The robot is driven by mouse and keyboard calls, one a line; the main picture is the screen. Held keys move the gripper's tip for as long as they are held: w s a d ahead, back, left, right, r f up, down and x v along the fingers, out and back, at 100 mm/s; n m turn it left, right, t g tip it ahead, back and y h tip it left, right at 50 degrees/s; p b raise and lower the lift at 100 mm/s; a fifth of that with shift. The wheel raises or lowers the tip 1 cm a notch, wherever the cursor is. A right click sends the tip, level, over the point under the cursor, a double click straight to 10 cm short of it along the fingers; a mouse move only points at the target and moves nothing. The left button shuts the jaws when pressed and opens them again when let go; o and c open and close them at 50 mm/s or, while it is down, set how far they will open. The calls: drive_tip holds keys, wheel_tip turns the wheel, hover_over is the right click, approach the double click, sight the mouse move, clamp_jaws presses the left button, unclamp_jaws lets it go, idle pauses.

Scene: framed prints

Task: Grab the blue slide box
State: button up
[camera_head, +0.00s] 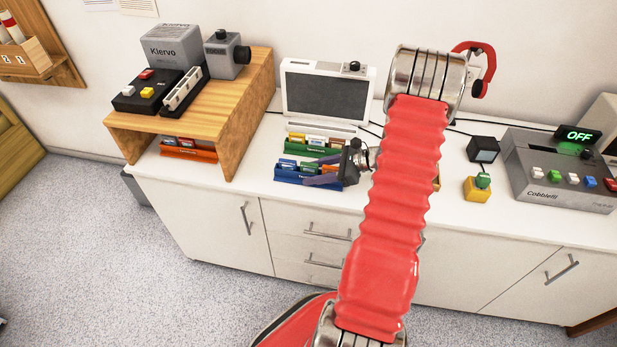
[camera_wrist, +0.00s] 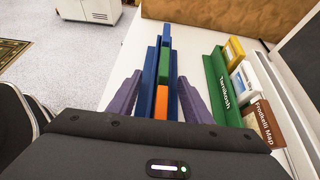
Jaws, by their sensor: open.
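The blue slide box (camera_head: 287,177) stands on the white counter in front of the green slide box (camera_head: 298,149). It holds several small slides. In the wrist view the blue slide box (camera_wrist: 148,84) runs away from me, with blue, green and orange slides in a row. My gripper (camera_head: 320,172) is open, with its purple fingers at the blue box. In the wrist view my gripper (camera_wrist: 158,76) has one finger on each side of the box. I cannot tell whether either finger touches it. The box's near end is hidden by my gripper body.
The green box (camera_wrist: 222,95) stands close to the right finger in the wrist view. A white screen device (camera_head: 327,92) is behind. A wooden shelf (camera_head: 245,95) with an orange box (camera_head: 188,152) beneath is at left. A grey console (camera_head: 555,170) and yellow block (camera_head: 476,190) are at right.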

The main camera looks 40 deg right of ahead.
idle(0.5)
clamp_jaws()
idle(0.3)
